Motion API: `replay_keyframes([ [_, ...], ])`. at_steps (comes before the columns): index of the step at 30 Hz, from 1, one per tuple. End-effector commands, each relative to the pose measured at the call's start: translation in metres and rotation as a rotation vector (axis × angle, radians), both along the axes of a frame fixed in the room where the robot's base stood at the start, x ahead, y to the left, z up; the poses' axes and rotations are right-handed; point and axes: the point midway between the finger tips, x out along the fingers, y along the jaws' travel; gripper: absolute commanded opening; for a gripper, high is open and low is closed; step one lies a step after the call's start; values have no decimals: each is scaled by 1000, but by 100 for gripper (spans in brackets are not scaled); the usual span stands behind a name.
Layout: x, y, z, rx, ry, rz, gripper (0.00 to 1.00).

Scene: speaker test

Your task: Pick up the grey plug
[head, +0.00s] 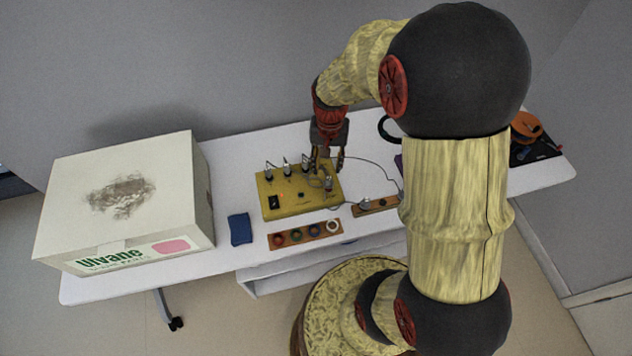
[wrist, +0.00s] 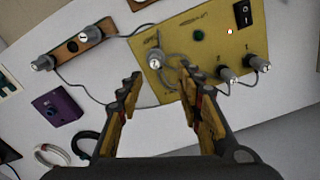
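Several grey plugs show, and I cannot tell which one the task names. One grey plug (wrist: 155,60) stands at the edge of the yellow box (wrist: 205,45), beyond and between my fingertips in the wrist view. In the head view the yellow box (head: 300,208) carries that plug (head: 328,184) at its right side. Other grey plugs (wrist: 228,75) (wrist: 260,63) stand along the same box. A grey plug (wrist: 91,33) sits on a brown wooden strip (wrist: 70,48), with another (wrist: 42,63) at its end. My gripper (wrist: 159,79) is open and empty; it also shows in the head view (head: 328,165).
A large white carton (head: 130,205) stands at the table's left. A blue block (head: 240,229) and a strip with coloured rings (head: 306,235) lie in front. Thin cables cross the table near the gripper. A purple box (wrist: 57,105) and a black ring (wrist: 86,145) lie nearby.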

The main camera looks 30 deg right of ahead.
Motion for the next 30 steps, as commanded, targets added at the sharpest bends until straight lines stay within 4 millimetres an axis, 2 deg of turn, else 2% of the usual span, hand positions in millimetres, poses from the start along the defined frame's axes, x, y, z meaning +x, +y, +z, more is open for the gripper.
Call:
replay_keyframes([
  [13,-4,0,-36,0,0,-18,36],
  [22,-11,1,-76,1,1,-16,36],
  [30,-10,1,-78,-1,-1,-16,36],
])
